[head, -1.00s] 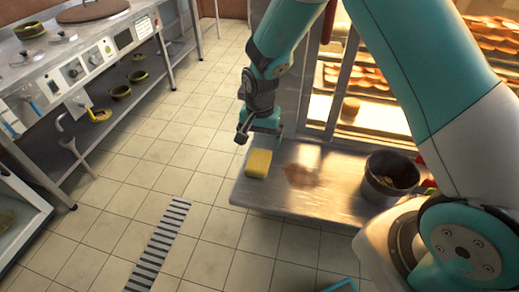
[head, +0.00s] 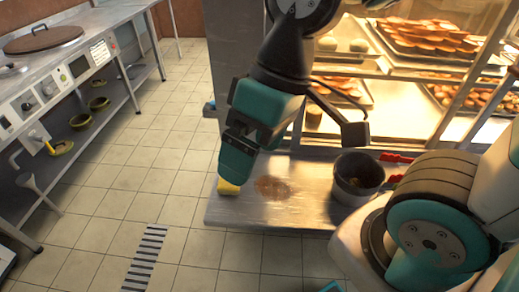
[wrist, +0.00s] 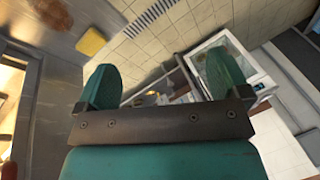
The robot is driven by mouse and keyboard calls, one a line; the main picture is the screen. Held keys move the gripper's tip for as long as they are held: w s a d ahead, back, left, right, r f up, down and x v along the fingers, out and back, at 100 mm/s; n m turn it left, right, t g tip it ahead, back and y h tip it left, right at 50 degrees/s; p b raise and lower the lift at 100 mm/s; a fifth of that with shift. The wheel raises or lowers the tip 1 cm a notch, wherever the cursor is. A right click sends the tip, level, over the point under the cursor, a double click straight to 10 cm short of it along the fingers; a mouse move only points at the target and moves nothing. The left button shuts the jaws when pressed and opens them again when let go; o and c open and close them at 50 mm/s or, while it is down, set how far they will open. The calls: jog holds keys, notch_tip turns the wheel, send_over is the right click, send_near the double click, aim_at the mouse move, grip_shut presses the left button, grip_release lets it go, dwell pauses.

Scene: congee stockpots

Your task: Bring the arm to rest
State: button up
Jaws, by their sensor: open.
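My gripper (head: 237,160) is in the middle of the head view, above the left end of the steel counter. In the wrist view its two teal fingers (wrist: 163,80) are spread wide with nothing between them. A yellow sponge (head: 228,187) lies on the counter's left edge, partly hidden behind the fingers in the head view. The wrist view shows the sponge (wrist: 92,41) apart from the fingers, up and to the left. My arm is folded in front of the lit display case.
The steel counter (head: 315,205) holds a brown stain (head: 272,188) and a dark pot (head: 356,178). Behind it stands a glass case (head: 420,75) with trays of food. A cooking bench (head: 70,60) runs along the left. Tiled floor (head: 150,170) is open between them.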

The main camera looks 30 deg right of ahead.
jog(key=shift+s+a+r+n, duration=0.1)
jog(key=shift+s+r+n, duration=0.1)
jog(key=shift+s+n, duration=0.5)
jog(key=shift+s, duration=0.15)
notch_tip(320, 180, up, 12)
jog(key=p, duration=1.1)
jog(key=shift+f+m+p, duration=0.15)
jog(key=shift+m+p, duration=0.15)
jog(key=shift+p, duration=0.1)
